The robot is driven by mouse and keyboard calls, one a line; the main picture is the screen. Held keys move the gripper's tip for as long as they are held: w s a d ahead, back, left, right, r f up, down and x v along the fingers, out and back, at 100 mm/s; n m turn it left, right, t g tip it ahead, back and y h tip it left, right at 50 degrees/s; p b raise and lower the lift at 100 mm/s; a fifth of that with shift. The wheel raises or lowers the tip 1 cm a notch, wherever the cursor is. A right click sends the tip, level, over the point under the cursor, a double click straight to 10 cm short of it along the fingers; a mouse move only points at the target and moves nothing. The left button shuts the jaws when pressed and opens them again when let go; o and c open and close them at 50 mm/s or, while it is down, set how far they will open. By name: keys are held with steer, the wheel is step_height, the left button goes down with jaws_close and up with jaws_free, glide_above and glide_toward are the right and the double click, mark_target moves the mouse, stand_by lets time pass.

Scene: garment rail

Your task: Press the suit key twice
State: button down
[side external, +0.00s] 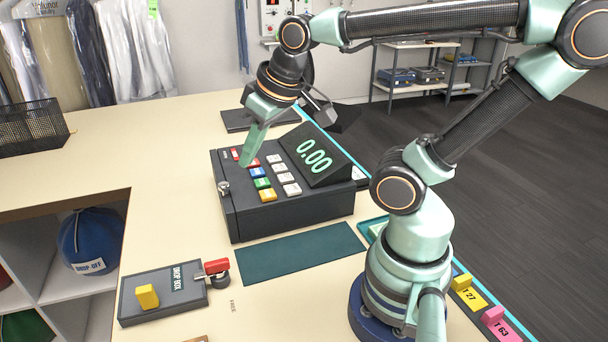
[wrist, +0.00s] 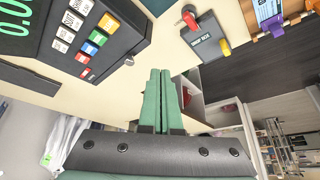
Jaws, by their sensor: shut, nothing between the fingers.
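The dark cash register (side external: 285,215) stands on the counter, with a green 0.00 on its display (side external: 315,157). Its keypad has white keys (side external: 281,168) beside a coloured column: red, blue (side external: 258,172), green (side external: 263,183) and orange (side external: 268,195). The same coloured keys show in the wrist view, with the green key (wrist: 99,39) among them. My gripper (side external: 246,162) is shut and empty, pointing down near the red-key end. In the wrist view its fingertips (wrist: 160,73) appear beside the register, over the counter.
A drop box panel (side external: 165,292) with a yellow block and a red knob lies at the front left. A dark green mat (side external: 302,252) lies before the register. A black wire basket (side external: 32,127) stands at the far left. Counter left of the register is clear.

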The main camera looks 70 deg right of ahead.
steer(key=m+g+y, duration=0.4)
steer(key=m+g, duration=0.8)
steer(key=m, duration=0.4)
glide_above(285, 175)
steer(key=shift+f, duration=2)
steer(key=shift+f, duration=4.4)
steer(key=shift+f, duration=0.4)
